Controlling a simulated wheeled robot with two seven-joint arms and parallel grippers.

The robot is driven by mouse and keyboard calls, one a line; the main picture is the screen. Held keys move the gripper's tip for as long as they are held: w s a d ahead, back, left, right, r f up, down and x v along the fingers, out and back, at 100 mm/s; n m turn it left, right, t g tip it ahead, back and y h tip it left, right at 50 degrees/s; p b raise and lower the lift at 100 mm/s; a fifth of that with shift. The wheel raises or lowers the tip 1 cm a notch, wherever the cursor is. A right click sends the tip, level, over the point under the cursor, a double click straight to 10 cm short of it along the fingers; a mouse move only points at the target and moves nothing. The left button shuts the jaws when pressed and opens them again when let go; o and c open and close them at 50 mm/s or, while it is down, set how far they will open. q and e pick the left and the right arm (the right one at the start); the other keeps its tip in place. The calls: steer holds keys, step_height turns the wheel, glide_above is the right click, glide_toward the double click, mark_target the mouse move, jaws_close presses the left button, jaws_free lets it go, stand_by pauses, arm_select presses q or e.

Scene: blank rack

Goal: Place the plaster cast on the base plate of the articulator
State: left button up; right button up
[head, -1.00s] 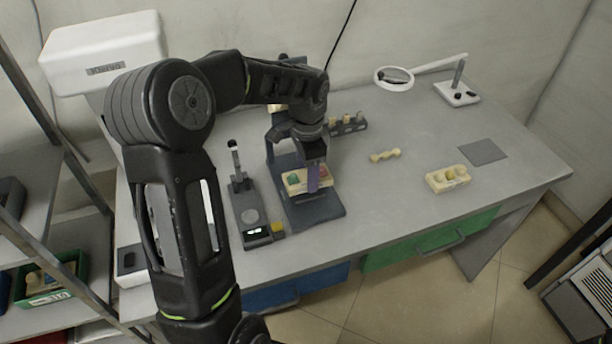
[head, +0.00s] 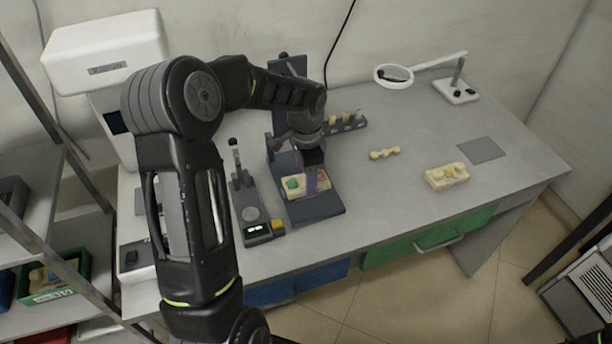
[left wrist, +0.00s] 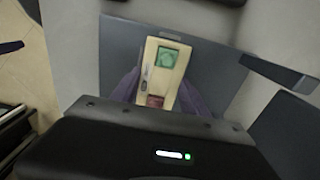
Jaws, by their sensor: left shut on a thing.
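The plaster cast (head: 298,193) is a cream block with a green patch and a reddish patch on top. My left gripper (head: 312,182) is shut on it, with a purple finger across its near side. The cast is over the dark base plate (head: 320,212) of the articulator (head: 284,148), very low; I cannot tell whether it touches. In the left wrist view the cast (left wrist: 151,72) lies between the purple fingers (left wrist: 158,95), with the grey-blue base plate (left wrist: 117,48) around it. My arm hides part of the articulator. My right gripper is not in view.
A device with a small display (head: 257,229) stands close left of the base plate. A rack of small pieces (head: 345,123) is behind right. Another cast (head: 446,177), a bone-shaped piece (head: 384,153), a grey mat (head: 482,150) and a magnifier (head: 394,77) lie further right, with bare table between.

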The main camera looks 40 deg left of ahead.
arm_select(q)
steer(key=shift+f, duration=0.2)
steer(key=o, duration=1.6)
steer(key=shift+c, duration=0.2)
steer(key=shift+r, duration=0.1)
step_height(320, 180, up, 12)
steer(key=shift+b, duration=0.35)
steer(key=shift+r, duration=0.1)
